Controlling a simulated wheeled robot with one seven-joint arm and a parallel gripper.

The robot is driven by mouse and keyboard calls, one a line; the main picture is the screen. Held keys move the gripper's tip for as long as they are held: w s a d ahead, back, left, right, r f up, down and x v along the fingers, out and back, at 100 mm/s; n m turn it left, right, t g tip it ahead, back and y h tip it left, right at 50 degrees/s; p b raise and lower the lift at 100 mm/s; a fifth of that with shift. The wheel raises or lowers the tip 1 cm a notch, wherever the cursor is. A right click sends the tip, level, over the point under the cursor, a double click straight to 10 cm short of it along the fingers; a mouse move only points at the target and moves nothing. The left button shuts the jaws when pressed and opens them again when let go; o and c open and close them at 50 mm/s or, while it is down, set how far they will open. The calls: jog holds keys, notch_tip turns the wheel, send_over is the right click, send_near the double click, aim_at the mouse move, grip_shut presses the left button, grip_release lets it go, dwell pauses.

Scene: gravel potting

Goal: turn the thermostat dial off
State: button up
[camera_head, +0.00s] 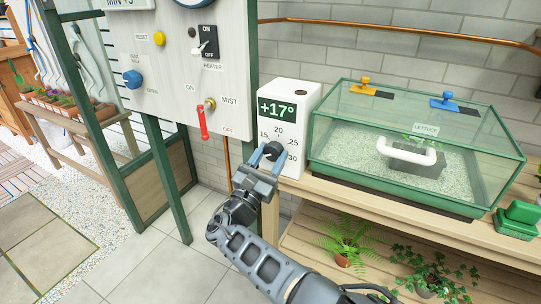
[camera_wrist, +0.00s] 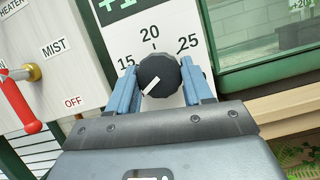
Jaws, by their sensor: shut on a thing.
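The thermostat (camera_head: 290,100) is a white box on the bench's left end, and its green display reads +17°. Its black round dial (camera_head: 273,148) is on the front face, below the 20 mark. In the wrist view the dial (camera_wrist: 158,72) has a white pointer mark aimed to the lower left, below the 15. My gripper (camera_head: 270,155) reaches the dial from the front. Its two blue fingers (camera_wrist: 158,80) are closed on the dial from both sides. The lower part of the scale is hidden behind my gripper.
Left of the thermostat, a white panel (camera_head: 176,75) carries a heater switch (camera_head: 207,42), a red mist lever (camera_head: 203,122) and a blue knob (camera_head: 132,79). To the right, a glass terrarium (camera_head: 418,145) stands on the wooden bench (camera_head: 330,197). Ferns (camera_head: 345,243) sit on the lower shelf.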

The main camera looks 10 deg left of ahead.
jog(key=shift+f, duration=0.1)
jog(key=o, duration=1)
jog(key=shift+o, duration=0.2)
jog(key=v, duration=0.7)
jog(key=shift+s+p, duration=0.3)
jog(key=shift+s, duration=0.05)
jog(key=shift+a+f, duration=0.15)
